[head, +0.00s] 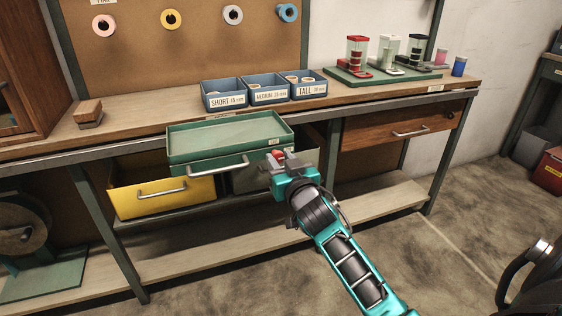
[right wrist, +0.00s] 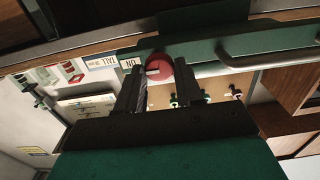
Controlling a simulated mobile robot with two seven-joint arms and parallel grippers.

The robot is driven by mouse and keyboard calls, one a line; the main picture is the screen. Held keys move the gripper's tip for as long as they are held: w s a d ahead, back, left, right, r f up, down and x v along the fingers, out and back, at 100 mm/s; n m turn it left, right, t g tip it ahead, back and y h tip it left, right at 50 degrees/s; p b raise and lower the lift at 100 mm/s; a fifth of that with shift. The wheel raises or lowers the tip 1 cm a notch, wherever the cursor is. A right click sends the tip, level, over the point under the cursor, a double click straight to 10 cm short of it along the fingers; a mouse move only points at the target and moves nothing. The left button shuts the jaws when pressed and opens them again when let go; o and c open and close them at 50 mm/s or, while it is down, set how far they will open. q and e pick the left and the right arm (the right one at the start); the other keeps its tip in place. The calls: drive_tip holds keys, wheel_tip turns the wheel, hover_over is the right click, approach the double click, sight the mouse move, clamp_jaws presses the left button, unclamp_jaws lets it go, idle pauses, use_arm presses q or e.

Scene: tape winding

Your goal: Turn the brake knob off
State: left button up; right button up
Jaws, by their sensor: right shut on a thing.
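The brake knob is a round red knob (right wrist: 158,68) with a pale pointer mark, on the front of a green drawer unit (head: 215,166). In the right wrist view its mark points left, towards a small white label (right wrist: 130,64) that reads ON upside down. My right gripper (head: 279,160) is at the right end of the green drawer front, shut on the knob; the knob sits between the two dark fingers in the right wrist view. In the head view the gripper mostly hides the knob, with a bit of red showing. My left gripper is in neither view.
A metal handle (head: 217,166) crosses the green drawer front left of the gripper. An open yellow drawer (head: 163,196) hangs below.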

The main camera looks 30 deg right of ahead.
drive_tip(key=c, duration=0.3)
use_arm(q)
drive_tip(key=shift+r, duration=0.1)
use_arm(e)
drive_tip(key=shift+r+n+p, duration=0.15)
drive_tip(key=shift+n+p, duration=0.8)
drive_tip(key=shift+n, duration=0.25)
drive_tip(key=n+p, duration=0.2)
drive_tip(key=n, duration=0.1)
drive_tip(key=shift+a+n, duration=0.1)
drive_tip(key=shift+n, duration=0.2)
drive_tip(key=n+p, duration=0.1)
drive_tip(key=n, duration=0.4)
drive_tip(key=shift+f, duration=0.2)
drive_tip(key=n, duration=0.5)
drive_tip(key=shift+f+p, duration=0.1)
drive_tip(key=shift+p, duration=0.3)
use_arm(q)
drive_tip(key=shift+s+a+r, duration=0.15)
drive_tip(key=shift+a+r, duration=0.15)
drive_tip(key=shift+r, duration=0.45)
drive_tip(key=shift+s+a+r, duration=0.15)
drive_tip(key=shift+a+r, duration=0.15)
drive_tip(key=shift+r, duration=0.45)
use_arm(e)
drive_tip(key=shift+n, duration=1)
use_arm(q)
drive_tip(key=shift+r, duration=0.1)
